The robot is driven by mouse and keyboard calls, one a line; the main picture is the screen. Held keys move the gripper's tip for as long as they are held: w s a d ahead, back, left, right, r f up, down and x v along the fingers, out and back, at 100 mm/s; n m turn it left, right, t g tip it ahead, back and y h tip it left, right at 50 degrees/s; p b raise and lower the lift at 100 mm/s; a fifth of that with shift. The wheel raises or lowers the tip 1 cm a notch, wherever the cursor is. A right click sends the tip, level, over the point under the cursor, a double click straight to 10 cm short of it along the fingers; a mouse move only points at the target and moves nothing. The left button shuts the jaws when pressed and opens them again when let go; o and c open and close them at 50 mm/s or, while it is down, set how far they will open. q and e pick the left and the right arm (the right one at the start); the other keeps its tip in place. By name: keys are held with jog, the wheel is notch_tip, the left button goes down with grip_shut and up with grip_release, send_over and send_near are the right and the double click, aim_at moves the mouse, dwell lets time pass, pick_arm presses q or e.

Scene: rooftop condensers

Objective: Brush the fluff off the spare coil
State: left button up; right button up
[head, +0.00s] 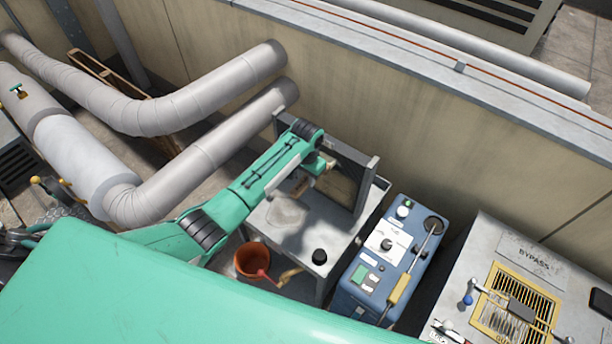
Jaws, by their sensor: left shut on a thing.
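The spare coil (342,185) stands upright in a grey frame at the back of a small light-grey table (318,236). My green left arm reaches across from the left. My left gripper (303,183) is in front of the coil's face and shut on what looks like a brush, mostly hidden by the gripper and wrist. I cannot tell whether the bristles touch the coil. My right gripper is not in view.
An orange bucket (252,260) with a red handle stands beside the table. A black round knob or cap (319,256) sits on the tabletop. A blue machine (385,262) and a grey bypass unit (505,250) stand to the right. Thick pipes (200,100) run at left; a wall closes the back.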

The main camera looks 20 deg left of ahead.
pick_arm(q)
jog(key=shift+f+b, duration=0.45)
jog(key=shift+f, duration=0.95)
jog(key=shift+r+p, duration=1)
jog(key=shift+r, duration=0.3)
jog(key=shift+w+r, duration=0.1)
jog(key=shift+r, duration=0.6)
jog(key=shift+f+b, duration=1)
jog(key=shift+f, duration=1.05)
jog(key=shift+r+p, duration=1)
jog(key=shift+r, duration=1.05)
jog(key=shift+s+a, duration=0.3)
jog(key=shift+s, duration=0.6)
